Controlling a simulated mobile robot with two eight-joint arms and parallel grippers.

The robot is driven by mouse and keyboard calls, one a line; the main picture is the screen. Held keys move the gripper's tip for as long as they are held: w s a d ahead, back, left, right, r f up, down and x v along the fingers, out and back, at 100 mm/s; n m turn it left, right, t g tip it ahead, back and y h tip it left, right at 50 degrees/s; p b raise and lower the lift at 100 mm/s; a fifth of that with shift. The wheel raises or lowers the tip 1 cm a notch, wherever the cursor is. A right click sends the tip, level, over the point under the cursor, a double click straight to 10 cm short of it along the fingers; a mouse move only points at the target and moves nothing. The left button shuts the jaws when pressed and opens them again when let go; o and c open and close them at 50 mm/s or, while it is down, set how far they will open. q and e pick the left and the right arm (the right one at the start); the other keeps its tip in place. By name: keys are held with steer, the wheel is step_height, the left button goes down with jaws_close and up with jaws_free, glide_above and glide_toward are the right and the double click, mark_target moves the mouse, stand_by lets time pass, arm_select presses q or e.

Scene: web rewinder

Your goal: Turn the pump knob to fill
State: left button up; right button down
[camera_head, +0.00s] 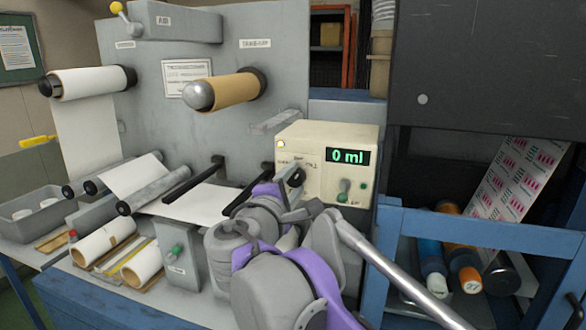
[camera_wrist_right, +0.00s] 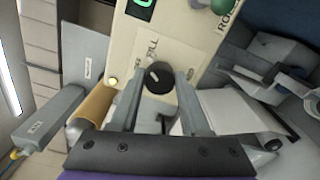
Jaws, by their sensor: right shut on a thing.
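The pump (camera_head: 314,139) is a cream box with a green "0 ml" display (camera_head: 347,156). Its black knob (camera_wrist_right: 159,77) with a pale pointer mark shows in the right wrist view, beside a "FILL" label (camera_wrist_right: 152,47). My right gripper (camera_head: 291,180) is at the pump's front face, shut on the knob, with one finger on each side of it in the wrist view (camera_wrist_right: 160,82). The gripper covers most of the knob in the head view. My left gripper is not in view.
A green-tipped switch (camera_head: 343,191) sits right of the knob on the pump. The rewinder panel (camera_head: 215,120) with rolls and a brown take-up roll (camera_head: 235,91) stands at left. A blue frame (camera_head: 480,232) and dark cabinet (camera_head: 480,70) stand at right.

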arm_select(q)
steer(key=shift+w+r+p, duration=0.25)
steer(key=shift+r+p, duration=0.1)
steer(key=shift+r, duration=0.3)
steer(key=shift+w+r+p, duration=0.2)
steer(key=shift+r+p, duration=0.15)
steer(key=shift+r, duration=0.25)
arm_select(e)
steer(key=shift+m, duration=0.9)
steer(key=shift+c, duration=1.9)
jaws_free()
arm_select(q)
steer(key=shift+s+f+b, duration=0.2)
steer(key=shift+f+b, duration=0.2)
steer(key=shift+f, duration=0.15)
arm_select(e)
steer(key=v, duration=1.1)
steer(key=shift+w+d, duration=0.1)
